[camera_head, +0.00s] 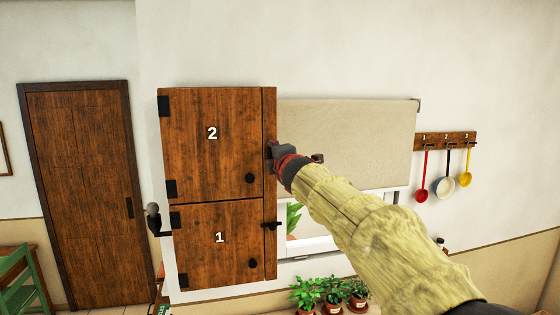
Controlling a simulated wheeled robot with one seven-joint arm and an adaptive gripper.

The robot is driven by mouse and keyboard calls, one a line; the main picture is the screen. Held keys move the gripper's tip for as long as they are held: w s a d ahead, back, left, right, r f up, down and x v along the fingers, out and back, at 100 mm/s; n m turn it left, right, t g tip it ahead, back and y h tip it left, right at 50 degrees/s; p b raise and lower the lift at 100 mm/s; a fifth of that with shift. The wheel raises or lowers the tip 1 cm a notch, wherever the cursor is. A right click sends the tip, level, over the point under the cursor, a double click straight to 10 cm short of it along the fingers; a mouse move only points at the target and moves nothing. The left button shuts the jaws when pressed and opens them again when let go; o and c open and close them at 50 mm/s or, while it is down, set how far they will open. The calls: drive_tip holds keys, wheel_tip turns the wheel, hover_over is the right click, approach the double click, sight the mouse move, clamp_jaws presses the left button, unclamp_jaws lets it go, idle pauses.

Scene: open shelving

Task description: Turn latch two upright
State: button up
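A wooden wall cabinet has an upper door marked 2 (212,150) and a lower door marked 1 (217,240). Both doors look closed, each with a black round knob. My gripper (271,153) is at the right edge of door 2, where latch two would sit. The gripper's black and red body covers that spot, so latch two and its angle cannot be made out. Its fingers are too small and overlapped to tell open from shut. The latch of door 1 (272,225) shows below as a dark bar lying roughly horizontal across the door's right edge.
A window with a beige blind (345,135) is right of the cabinet, behind my arm. Utensils hang from a rack (444,141) farther right. Potted plants (331,294) stand below. A dark wooden door (78,195) and green chair (22,284) are at left.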

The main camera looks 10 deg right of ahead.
drive_tip(key=s, duration=1)
drive_tip(key=shift+s+r, duration=0.15)
drive_tip(key=shift+r, duration=0.05)
